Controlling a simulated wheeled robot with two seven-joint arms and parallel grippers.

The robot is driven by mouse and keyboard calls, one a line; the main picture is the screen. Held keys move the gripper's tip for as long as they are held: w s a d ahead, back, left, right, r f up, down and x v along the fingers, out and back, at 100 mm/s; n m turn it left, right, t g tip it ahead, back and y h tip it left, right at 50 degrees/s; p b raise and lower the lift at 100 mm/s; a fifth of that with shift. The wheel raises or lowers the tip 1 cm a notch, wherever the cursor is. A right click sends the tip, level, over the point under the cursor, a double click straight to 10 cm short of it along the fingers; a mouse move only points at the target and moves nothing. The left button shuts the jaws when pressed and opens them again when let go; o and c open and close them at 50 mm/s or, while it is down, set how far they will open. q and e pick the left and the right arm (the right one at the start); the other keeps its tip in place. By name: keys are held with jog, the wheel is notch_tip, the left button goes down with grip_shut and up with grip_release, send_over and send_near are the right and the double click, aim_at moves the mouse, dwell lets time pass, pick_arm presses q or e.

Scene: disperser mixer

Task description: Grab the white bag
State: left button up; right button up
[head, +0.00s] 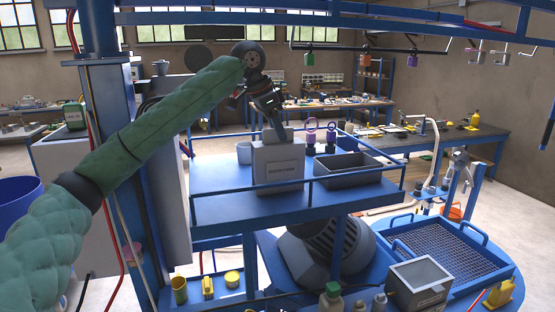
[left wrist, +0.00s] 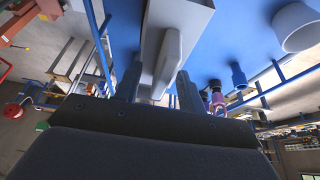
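My left gripper (head: 277,132) reaches down to the bag's top from above. In the left wrist view the bag's pale top ridge (left wrist: 167,62) lies between the two fingers of the left gripper (left wrist: 158,88). The fingers are spread, with a visible gap on the left side of the ridge; contact on the right side is unclear. My right gripper is not in view.
A grey tray (head: 348,172) stands right of the bag, with purple-handled items (head: 311,133) behind. Blue railings (head: 345,179) edge the platform. A blue-framed mesh tray (head: 447,254) is lower right.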

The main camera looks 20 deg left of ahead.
pick_arm(q)
jog(key=shift+w+f, duration=0.4)
jog(key=shift+s+r, duration=0.15)
jog(key=shift+s, duration=0.1)
jog(key=c, duration=0.9)
grip_shut()
jog(key=shift+d, duration=0.1)
